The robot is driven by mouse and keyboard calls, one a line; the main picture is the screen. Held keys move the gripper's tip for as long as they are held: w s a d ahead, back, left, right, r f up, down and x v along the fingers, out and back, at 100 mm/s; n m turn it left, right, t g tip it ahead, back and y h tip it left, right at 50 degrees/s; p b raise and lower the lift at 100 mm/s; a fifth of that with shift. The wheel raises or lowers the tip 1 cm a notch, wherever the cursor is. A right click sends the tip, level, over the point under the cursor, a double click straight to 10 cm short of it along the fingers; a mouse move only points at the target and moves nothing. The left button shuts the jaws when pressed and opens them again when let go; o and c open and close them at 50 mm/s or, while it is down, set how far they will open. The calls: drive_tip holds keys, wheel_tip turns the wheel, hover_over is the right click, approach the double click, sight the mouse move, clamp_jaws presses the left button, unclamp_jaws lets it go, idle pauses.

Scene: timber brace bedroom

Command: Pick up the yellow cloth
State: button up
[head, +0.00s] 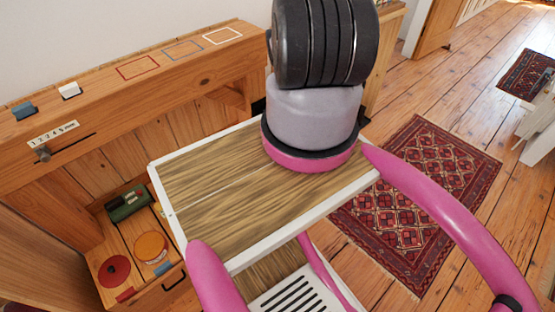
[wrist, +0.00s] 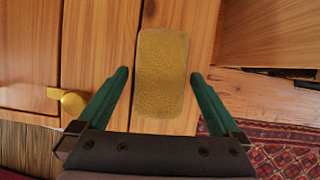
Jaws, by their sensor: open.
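The yellow cloth (wrist: 162,75) is a textured rounded rectangle on a plain wooden surface in the wrist view. Its long side runs up and down the picture. My gripper (wrist: 160,76) is open, with one green finger to the left of the cloth and one to its right. A strip of wood shows between the cloth and the left finger; the right gap is narrower. I cannot tell how far the fingertips are from the surface. In the head view I make out neither the cloth nor the gripper.
A brass knob (wrist: 71,102) is left of the left finger. A patterned rug (wrist: 280,150) lies lower right. In the head view, a wooden ledge (head: 205,62) carries coloured outlines; below it, an open compartment holds a green object (head: 128,203) and an orange round one (head: 150,246).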

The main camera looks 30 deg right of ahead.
drive_tip(key=shift+w+f, duration=0.2)
drive_tip(key=shift+f, duration=0.25)
drive_tip(key=c, duration=1.3)
drive_tip(key=shift+r, duration=0.1)
wheel_tip(320, 180, up, 10)
drive_tip(key=shift+f, duration=0.1)
drive_tip(key=o, duration=0.8)
drive_tip(key=c, duration=0.6)
